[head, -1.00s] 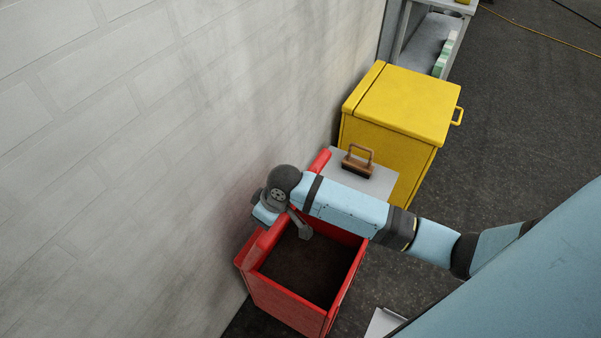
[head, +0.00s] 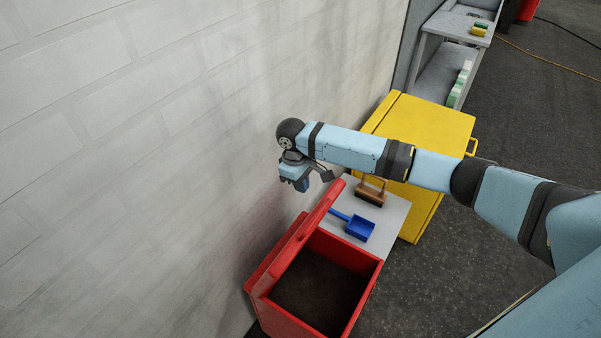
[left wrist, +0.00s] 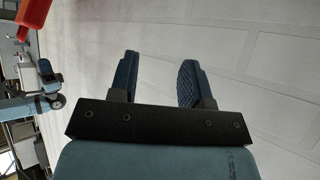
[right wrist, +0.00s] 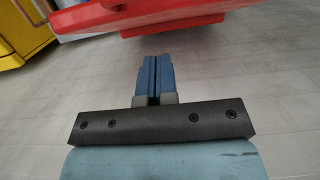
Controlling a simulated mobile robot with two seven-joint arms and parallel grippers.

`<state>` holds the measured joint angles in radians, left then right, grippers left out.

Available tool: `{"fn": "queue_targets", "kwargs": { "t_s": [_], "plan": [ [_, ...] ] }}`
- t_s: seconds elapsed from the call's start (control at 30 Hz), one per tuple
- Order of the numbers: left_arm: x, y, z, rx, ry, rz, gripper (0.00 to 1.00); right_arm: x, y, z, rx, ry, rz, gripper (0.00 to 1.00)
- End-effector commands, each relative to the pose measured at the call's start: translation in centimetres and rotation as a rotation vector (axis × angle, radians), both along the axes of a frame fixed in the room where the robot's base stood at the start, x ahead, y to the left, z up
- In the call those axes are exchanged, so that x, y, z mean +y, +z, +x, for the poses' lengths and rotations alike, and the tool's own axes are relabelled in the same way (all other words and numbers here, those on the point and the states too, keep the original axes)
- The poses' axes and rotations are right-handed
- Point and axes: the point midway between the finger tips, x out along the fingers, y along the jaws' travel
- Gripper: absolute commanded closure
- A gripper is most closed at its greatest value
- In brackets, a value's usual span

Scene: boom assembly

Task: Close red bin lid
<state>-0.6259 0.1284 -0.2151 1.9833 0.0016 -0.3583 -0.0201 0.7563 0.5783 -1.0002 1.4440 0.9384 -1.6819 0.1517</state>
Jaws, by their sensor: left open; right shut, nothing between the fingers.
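The red bin (head: 258,312) stands against the wall with its dark inside showing. Its red lid (head: 308,240) is raised, standing steeply along the wall side of the opening. My right gripper (head: 301,184) is beside the wall, near the far end of the lid. In the right wrist view its blue fingers (right wrist: 155,72) are shut together with nothing between them, and the lid's red edge (right wrist: 140,18) shows beyond the tips. My left gripper (left wrist: 160,78) is open and empty, facing the pale wall; it is outside the head view.
A grey surface (head: 392,222) beyond the bin holds a blue dustpan (head: 360,228) and a wooden-handled brush (head: 370,190). A yellow bin (head: 425,125) stands behind it, its lid shut. The pale wall (head: 150,150) closes off the left. Dark floor lies right.

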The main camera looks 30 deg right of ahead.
Motion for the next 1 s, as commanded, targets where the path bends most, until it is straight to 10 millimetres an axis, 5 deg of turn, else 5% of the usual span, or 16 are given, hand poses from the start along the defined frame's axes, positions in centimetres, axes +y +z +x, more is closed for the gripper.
{"fn": "queue_targets", "kwargs": {
  "t_s": [0.17, 0.3, 1.0],
  "plan": [
    [0.1, 1.0, 0.3, -0.006, 0.002, 0.002, 0.56, -0.3, -3.6, -0.6, 0.003, -0.001, -0.001, 1.00],
    [0.3, 1.8, 0.3, -0.007, 0.005, 0.004, 0.56, -1.3, -4.7, -2.2, 0.001, 0.000, -0.001, 1.00],
    [0.2, 1.1, 0.1, 0.016, 0.033, -0.016, 0.56, -2.0, -5.9, -3.4, -0.003, 0.000, 0.002, 1.00]
  ]
}}
